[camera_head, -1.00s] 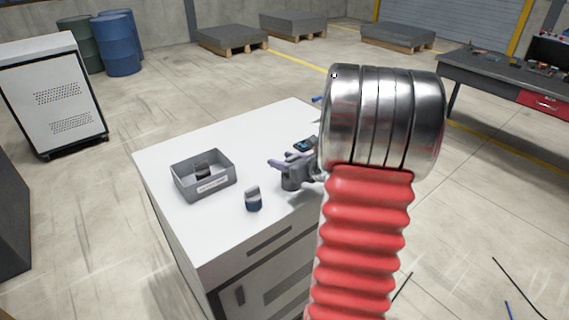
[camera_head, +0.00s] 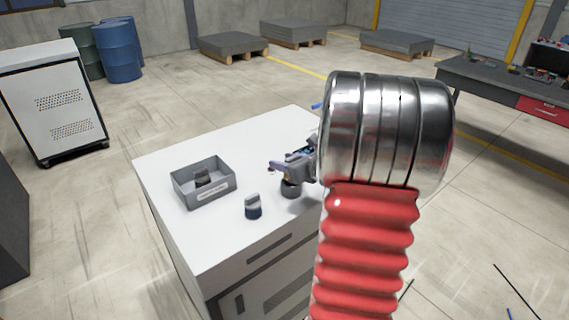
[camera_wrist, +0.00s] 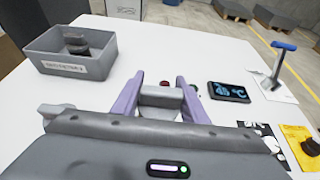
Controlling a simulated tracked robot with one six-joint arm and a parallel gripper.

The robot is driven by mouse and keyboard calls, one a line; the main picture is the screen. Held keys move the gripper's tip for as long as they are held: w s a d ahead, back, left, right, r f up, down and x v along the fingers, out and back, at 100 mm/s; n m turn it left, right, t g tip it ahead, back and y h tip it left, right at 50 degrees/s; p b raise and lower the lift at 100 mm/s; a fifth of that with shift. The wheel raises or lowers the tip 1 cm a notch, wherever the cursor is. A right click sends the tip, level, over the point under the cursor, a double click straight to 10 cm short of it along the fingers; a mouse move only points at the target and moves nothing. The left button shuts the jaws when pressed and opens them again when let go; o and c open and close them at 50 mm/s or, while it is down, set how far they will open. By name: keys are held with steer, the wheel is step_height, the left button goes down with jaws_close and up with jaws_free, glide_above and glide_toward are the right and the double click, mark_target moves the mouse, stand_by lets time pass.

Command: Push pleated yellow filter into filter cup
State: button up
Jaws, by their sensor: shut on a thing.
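My gripper (camera_head: 278,172) is over the white cabinet top, its purple fingers around a small grey round piece. In the wrist view my gripper (camera_wrist: 161,88) has one finger on each side of this grey round piece (camera_wrist: 160,98). In the head view a dark grey cup-like part (camera_head: 291,189) is directly below the fingers, with a small orange-yellow spot at its top. I cannot tell whether that spot is the pleated yellow filter; no pleats show. Whether the cup-like part and the held piece are one thing is unclear.
A grey labelled tray (camera_head: 183,196) holds a dark round part (camera_head: 203,177). A dark blue and grey part (camera_head: 253,207) stands in front.

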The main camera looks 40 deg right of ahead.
steer(key=shift+r, duration=0.1)
step_height(320, 180, up, 6)
steer(key=shift+f, duration=0.25)
steer(key=shift+f, duration=0.2)
stand_by(0.4)
steer(key=shift+f, duration=2.7)
steer(key=shift+f, duration=1.1)
stand_by(3.0)
